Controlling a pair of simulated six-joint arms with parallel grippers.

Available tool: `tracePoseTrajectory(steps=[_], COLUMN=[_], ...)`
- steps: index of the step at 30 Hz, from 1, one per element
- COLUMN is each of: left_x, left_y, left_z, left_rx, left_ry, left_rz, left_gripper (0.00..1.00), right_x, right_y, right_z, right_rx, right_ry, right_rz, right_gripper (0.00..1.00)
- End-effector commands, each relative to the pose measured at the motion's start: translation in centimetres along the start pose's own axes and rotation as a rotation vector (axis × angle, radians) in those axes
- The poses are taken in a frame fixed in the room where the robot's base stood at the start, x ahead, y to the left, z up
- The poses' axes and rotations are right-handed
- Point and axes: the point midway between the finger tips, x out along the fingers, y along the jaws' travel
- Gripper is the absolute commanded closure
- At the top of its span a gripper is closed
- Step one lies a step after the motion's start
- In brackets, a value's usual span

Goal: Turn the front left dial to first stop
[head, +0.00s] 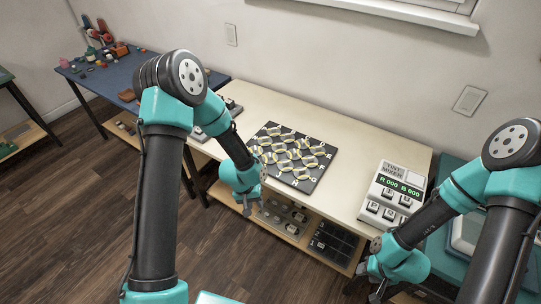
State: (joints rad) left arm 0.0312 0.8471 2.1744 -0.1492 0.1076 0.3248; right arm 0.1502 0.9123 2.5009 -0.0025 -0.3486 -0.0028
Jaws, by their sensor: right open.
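A white tint mixer (396,190) stands at the right end of the pale bench, with a display that reads R 000 B 000. Below the display are several small controls in two rows. The front left one (373,207) is small, and I cannot tell how it is turned. My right gripper (376,293) is open and empty, in front of and below the mixer, clear of it. My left gripper (248,207) hangs at the bench's front edge, left of the black board, and touches nothing that I can see. Its fingers are too small to read.
A black board (293,156) with several yellow-and-white round pieces lies mid-bench. Grey items partly hidden by my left arm stand at the left end (232,105). The shelf below holds trays (331,243). Bare bench top (352,155) lies between board and mixer.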

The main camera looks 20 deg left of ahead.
Motion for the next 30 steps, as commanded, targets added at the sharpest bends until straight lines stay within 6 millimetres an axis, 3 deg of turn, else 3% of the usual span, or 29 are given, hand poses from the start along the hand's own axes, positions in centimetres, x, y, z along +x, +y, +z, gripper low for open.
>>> tracePoseTrajectory(steps=[1,8,12,18,22,30], left_x=[-1.2,-7.5,-13.3,-20.5,-22.2,-22.3], left_y=[1.2,5.8,8.9,11.9,12.4,12.4], left_z=[-2.2,-9.7,-13.7,-16.9,-17.4,-17.4], left_rx=[-0.005,-0.072,-0.137,-0.238,-0.268,-0.270], left_ry=[0.005,0.006,0.036,0.088,0.101,0.101], left_rz=[-0.012,-0.110,-0.193,-0.293,-0.318,-0.320], left_gripper=[0.65,0.65,0.65,0.65,0.65,0.65], right_x=[0.0,0.0,0.0,0.0,0.0,0.0], right_y=[0.0,0.0,0.0,0.0,0.0,0.0], right_z=[0.0,0.0,0.0,0.0,0.0,0.0], right_rx=[0.000,0.000,0.000,0.000,0.000,0.000], right_ry=[0.000,0.000,0.000,0.000,0.000,0.000], right_rz=[0.000,0.000,0.000,0.000,0.000,0.000], right_gripper=[0.57,0.57,0.57,0.57,0.57,0.57])
